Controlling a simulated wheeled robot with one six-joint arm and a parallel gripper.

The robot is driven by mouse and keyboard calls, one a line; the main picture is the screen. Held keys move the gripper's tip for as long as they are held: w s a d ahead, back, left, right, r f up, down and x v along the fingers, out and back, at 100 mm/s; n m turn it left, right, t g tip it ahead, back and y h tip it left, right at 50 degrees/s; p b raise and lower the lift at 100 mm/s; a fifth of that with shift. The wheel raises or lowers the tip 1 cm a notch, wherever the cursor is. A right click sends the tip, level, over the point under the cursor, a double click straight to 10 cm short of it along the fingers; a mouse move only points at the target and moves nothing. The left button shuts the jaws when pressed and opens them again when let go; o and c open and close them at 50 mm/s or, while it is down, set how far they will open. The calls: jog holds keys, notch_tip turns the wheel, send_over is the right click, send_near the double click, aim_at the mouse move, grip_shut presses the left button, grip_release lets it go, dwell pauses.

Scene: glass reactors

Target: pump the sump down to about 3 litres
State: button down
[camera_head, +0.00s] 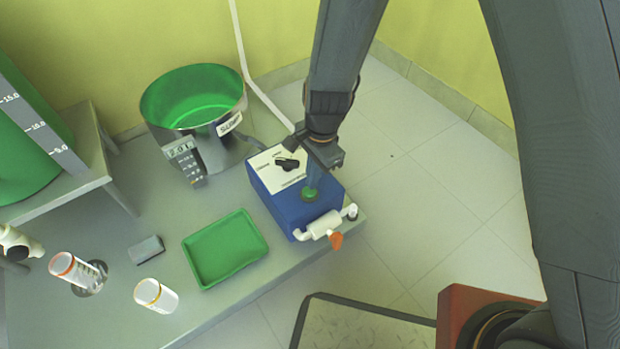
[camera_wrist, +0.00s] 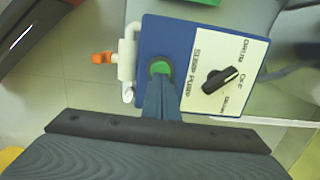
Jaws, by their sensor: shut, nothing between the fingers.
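The blue sump pump box (camera_head: 267,199) stands at the table's right end. Its white panel carries a black selector knob (camera_head: 287,164); in the wrist view the knob (camera_wrist: 220,80) has its white-marked end toward the middle label, which seems to read OFF. My gripper (camera_head: 311,186) is shut and empty, its fingertips at the green button (camera_head: 310,195), touching or just above it. The fingertips partly cover the button (camera_wrist: 160,67) in the wrist view. The steel sump (camera_head: 170,131) behind holds green liquid.
A white pipe with an orange valve handle (camera_head: 336,240) runs along the pump's front. A large graduated green vessel (camera_head: 25,150) stands far left.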

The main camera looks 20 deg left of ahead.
notch_tip(320, 180, up, 10)
jog(key=w+p, duration=0.1)
jog(key=p, duration=0.4)
jog(key=shift+d+r, duration=0.25)
jog(key=shift+d, duration=0.1)
